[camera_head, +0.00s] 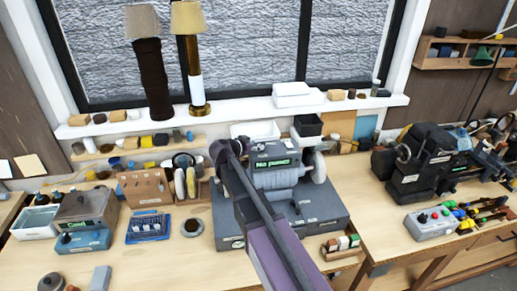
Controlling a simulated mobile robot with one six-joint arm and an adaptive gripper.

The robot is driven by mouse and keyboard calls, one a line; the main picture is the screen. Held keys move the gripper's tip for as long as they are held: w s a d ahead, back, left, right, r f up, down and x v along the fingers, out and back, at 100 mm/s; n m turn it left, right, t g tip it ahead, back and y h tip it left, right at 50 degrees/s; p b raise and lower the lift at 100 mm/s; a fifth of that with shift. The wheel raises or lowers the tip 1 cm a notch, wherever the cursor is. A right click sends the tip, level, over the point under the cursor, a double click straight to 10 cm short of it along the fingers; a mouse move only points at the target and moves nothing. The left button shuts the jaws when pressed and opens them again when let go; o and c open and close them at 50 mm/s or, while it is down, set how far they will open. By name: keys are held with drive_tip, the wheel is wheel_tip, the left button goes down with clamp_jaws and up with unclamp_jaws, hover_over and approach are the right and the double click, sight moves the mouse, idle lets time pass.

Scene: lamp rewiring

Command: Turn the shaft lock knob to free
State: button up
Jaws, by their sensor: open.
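A grey bench machine (283,180) with a lit green display (272,163) stands on a dark grey base plate (318,212) at mid-bench. A pale round wheel sits at its right end. A small dark part (296,206) shows low at its front, but it is too small to tell whether it is the shaft lock knob, and no knob setting can be read. My purple and dark arm crosses in front of the machine and hides its left part. My gripper's fingers cannot be made out; they are out of sight beyond or behind the arm.
Left of the machine are a wooden block holder (145,188), a blue rack (149,228) and a grey box with a display (86,209). A small block tray (340,247) lies to its right. A dark lathe-like machine (420,165) and a grey control box (431,223) stand on the right bench.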

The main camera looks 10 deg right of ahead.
sight(259, 144)
drive_tip(key=shift+b+x, duration=0.45)
drive_tip(key=shift+x, duration=1.25)
